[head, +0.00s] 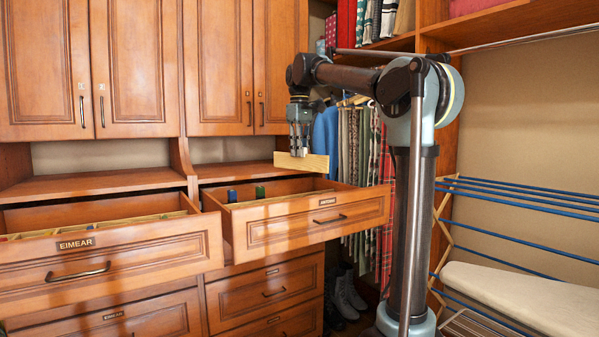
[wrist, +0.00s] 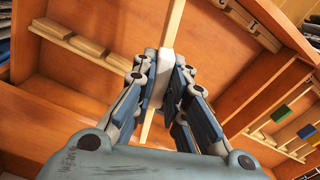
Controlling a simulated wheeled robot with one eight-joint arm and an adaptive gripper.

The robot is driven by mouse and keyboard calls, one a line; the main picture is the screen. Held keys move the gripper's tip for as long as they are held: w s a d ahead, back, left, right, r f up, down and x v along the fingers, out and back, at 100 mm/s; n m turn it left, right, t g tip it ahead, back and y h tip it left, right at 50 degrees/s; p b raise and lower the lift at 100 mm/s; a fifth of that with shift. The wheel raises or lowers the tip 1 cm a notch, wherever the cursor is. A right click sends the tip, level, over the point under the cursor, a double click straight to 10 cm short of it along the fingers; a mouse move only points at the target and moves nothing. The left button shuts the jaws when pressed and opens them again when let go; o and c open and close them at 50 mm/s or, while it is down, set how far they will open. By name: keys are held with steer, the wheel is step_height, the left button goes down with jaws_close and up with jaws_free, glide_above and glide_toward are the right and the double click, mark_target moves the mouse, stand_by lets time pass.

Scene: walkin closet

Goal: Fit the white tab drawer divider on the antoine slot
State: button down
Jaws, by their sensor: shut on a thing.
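My gripper (head: 299,150) is shut on the white tab (wrist: 167,65) of a thin, pale wood drawer divider (head: 313,163). The divider hangs level below the fingers, in the air above the open drawer labelled ANTOINE (head: 325,218), apart from it. In the wrist view the divider strip (wrist: 174,22) runs lengthwise between the fingers (wrist: 165,88). Dividers with a blue tab (head: 232,196) and a green tab (head: 260,192) stand in the left part of the ANTOINE drawer. The drawer's front panel hides much of its inside in the head view.
An open drawer labelled EIMEAR (head: 110,258) stands to the left, with wooden dividers inside. Cabinet doors (head: 222,65) rise behind. Hanging clothes (head: 362,150) are behind and right of the ANTOINE drawer. A drying rack (head: 510,207) and ironing board (head: 520,295) are at right.

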mark_target(299, 169)
step_height(299, 169, down, 7)
steer(key=m, duration=0.3)
steer(key=shift+f+m, duration=0.1)
steer(key=shift+m, duration=0.2)
steer(key=shift+f, duration=1.9)
steer(key=shift+s+r, duration=0.1)
steer(key=shift+f, duration=3.35)
stand_by(0.5)
steer(key=c, duration=1.5)
jaws_free()
steer(key=shift+c, duration=0.2)
steer(key=shift+r, duration=0.1)
